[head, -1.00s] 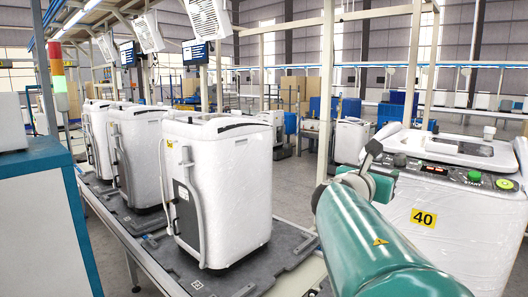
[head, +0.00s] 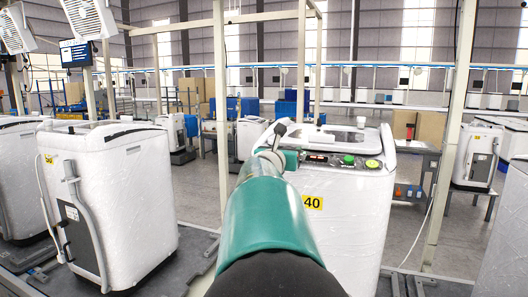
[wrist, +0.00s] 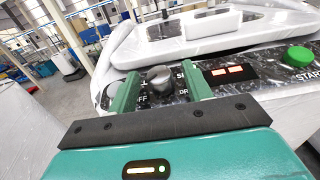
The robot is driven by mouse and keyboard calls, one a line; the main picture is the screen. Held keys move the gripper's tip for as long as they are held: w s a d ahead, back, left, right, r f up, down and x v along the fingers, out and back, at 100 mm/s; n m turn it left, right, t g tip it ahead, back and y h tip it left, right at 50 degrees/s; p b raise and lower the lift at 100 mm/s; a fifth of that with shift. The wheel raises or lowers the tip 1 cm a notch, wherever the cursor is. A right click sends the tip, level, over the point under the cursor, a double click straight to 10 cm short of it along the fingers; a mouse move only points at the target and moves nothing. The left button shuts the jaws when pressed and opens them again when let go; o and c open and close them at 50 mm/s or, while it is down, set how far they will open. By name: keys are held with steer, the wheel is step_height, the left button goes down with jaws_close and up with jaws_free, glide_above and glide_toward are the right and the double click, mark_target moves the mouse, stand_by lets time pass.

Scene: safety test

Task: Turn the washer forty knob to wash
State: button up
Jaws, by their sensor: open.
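The washer marked 40 (head: 350,235) stands in the middle of the head view, white, with a dark control panel on top. Lettering beside the knob reads OFF at lower left and a partly hidden DR at lower right; a wash label is not readable. My gripper (wrist: 158,72) is open, with one green finger on each side of the knob. I cannot tell whether either finger touches it. In the head view my arm hides the knob.
A red-lit display (wrist: 228,73) and a green START button (wrist: 298,56) lie right of the knob. Another washer (head: 110,195) stands on the line at left. A frame post (head: 450,140) stands behind at right.

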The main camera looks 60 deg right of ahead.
steer(key=shift+c, duration=0.2)
steer(key=c, duration=0.9)
steer(key=shift+c, duration=0.2)
steer(key=shift+w+m+g, duration=0.15)
steer(key=shift+m+g, duration=0.35)
steer(key=shift+g, duration=0.1)
steer(key=m+g, duration=0.2)
steer(key=shift+w+g, duration=0.2)
steer(key=shift+g, duration=0.2)
steer(key=m+g, duration=0.2)
steer(key=m+g+y, duration=0.1)
steer(key=m+g, duration=0.1)
steer(key=m+g+y, duration=0.1)
steer(key=m+g, duration=0.1)
steer(key=shift+w+d, duration=0.1)
steer(key=shift+w, duration=0.2)
steer(key=m+g+y, duration=0.1)
steer(key=m, duration=0.1)
steer(key=m+g+y, duration=0.2)
steer(key=shift+w+d+g, duration=0.15)
steer(key=shift+g, duration=0.15)
steer(key=shift+d+r+m+g+y, duration=0.1)
steer(key=shift+m+g+y, duration=1)
steer(key=shift+m+y, duration=0.9)
steer(key=shift+y, duration=0.3)
